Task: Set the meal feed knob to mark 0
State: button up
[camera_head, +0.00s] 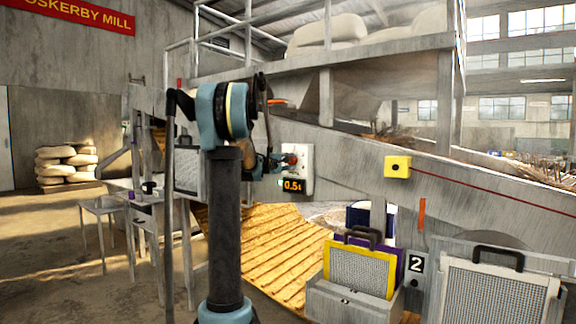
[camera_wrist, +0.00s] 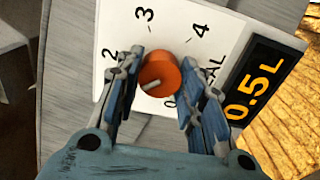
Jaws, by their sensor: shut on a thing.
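The meal feed knob (camera_wrist: 159,72) is a round orange-red knob on a white dial plate (camera_wrist: 122,30). In the wrist view, its pale pointer line faces the lower left of the picture. Marks 2, 3 and 4 are readable; a 0 shows partly below right of the knob, and no 1 is visible. My gripper (camera_wrist: 161,68) has its two blue-grey fingers on either side of the knob, shut on it. In the head view my gripper (camera_head: 274,163) meets the white panel (camera_head: 305,152). The display (camera_wrist: 252,82) reads 0.5L.
A yellow box (camera_head: 397,167) with a dark button is on the grey chute wall to the right, with a red cord running from it. Framed screens (camera_head: 362,268) stand below right. A wooden slatted surface (camera_head: 262,250) lies below the panel.

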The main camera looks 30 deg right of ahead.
jog(key=shift+w+a+f+n, duration=0.1)
jog(key=shift+n, duration=3.75)
jog(key=shift+w+a+f+n, duration=0.1)
jog(key=shift+n, duration=3.75)
jog(key=shift+s, duration=0.1)
jog(key=o, duration=1.1)
jog(key=shift+s, duration=0.1)
jog(key=shift+c, duration=0.2)
jog(key=shift+d, duration=0.1)
